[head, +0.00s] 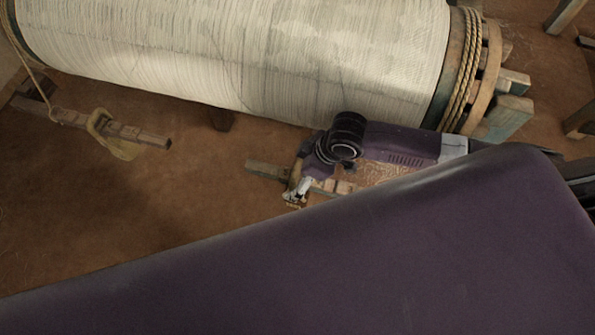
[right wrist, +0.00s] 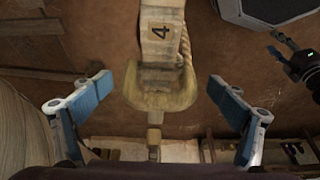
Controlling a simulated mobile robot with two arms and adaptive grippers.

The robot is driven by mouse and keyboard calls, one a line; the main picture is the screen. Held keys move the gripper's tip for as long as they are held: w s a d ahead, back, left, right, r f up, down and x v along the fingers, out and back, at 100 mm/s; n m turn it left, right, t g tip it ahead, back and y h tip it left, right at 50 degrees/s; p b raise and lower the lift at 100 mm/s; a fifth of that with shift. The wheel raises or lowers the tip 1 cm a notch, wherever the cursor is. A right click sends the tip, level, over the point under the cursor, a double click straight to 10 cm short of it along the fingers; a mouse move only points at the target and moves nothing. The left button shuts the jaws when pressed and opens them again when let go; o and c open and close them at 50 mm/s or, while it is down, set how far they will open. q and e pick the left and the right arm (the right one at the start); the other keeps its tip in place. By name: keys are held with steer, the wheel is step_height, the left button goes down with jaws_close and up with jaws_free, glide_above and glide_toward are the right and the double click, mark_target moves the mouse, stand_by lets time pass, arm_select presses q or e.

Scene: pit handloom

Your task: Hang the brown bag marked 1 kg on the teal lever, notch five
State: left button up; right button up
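My right gripper (head: 298,190) is beside a wooden bar (head: 265,170) below the big roll; my purple arm hides part of the bar. In the right wrist view my right gripper (right wrist: 160,100) is open, its blue-padded fingers wide apart. Between and beyond them is a yellowish strap or loop (right wrist: 160,95) on a pale wooden bar marked 4 (right wrist: 160,35). The fingers do not touch it. I see no 1 kg mark and cannot make out the brown bag, a clearly teal lever or notch five. A dark gripper, probably my left (right wrist: 290,50), shows at the edge.
The wide thread-wound roll (head: 240,50) has rope at its right end, near teal-painted blocks (head: 502,120). At left, a yellowish loop (head: 110,135) hangs on another wooden bar (head: 150,138). Bare brown floor (head: 130,220) lies between the bars. A grey box (right wrist: 268,12) stands at upper right.

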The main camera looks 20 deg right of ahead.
steer(key=shift+s+d+f, duration=0.1)
steer(key=shift+s+f, duration=0.05)
steer(key=shift+v, duration=1.35)
steer(key=s+d, duration=0.2)
steer(key=d, duration=0.1)
steer(key=s+d, duration=0.2)
steer(key=d, duration=0.1)
steer(key=s+d, duration=0.2)
steer(key=d, duration=0.2)
steer(key=shift+s+r, duration=0.15)
steer(key=shift+r, duration=0.1)
